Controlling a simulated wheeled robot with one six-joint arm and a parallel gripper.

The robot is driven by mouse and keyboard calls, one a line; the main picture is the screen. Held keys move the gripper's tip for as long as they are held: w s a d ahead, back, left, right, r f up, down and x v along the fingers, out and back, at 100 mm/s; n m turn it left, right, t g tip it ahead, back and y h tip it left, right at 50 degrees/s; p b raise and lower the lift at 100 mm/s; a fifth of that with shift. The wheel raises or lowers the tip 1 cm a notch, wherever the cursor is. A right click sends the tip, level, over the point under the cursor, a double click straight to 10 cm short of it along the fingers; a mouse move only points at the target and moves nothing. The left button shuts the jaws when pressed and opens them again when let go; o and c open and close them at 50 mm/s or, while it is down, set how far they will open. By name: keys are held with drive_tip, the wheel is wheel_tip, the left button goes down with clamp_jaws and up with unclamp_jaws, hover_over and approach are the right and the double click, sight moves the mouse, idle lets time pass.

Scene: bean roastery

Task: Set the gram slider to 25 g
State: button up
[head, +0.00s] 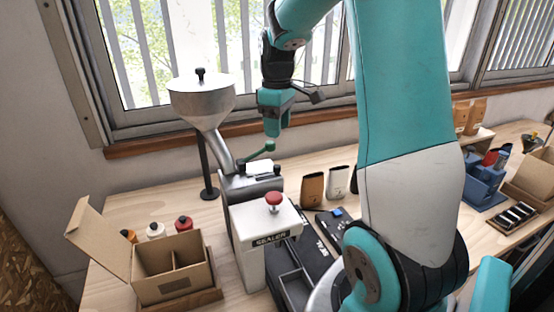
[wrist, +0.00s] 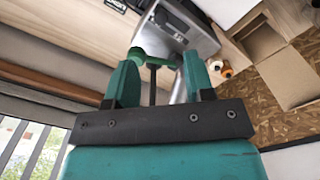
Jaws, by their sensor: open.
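The grey metal dosing unit (head: 250,184) stands on the bench under the hopper's spout, and its dark-faced body also shows in the wrist view (wrist: 200,42). A green lever with a round knob (head: 269,146) sticks up from it. In the wrist view the green knob (wrist: 137,54) lies just beyond the left fingertip, with a dark rod between the fingers. The gram slider and its markings are too small to tell apart on the unit. My gripper (head: 272,128) points down just above the knob, open and empty; in the wrist view its fingers (wrist: 160,78) are spread.
A metal hopper (head: 201,98) stands at the back left. A white sealer (head: 264,225) with a red knob is in front of the unit. An open cardboard box (head: 168,268) is at left; two pouches (head: 312,188) stand to the right. The window wall is behind.

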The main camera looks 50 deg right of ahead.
sight(277, 166)
wheel_tip(277, 166, down, 11)
drive_tip(key=shift+f+p, duration=0.2)
drive_tip(key=shift+p, duration=0.9)
clamp_jaws()
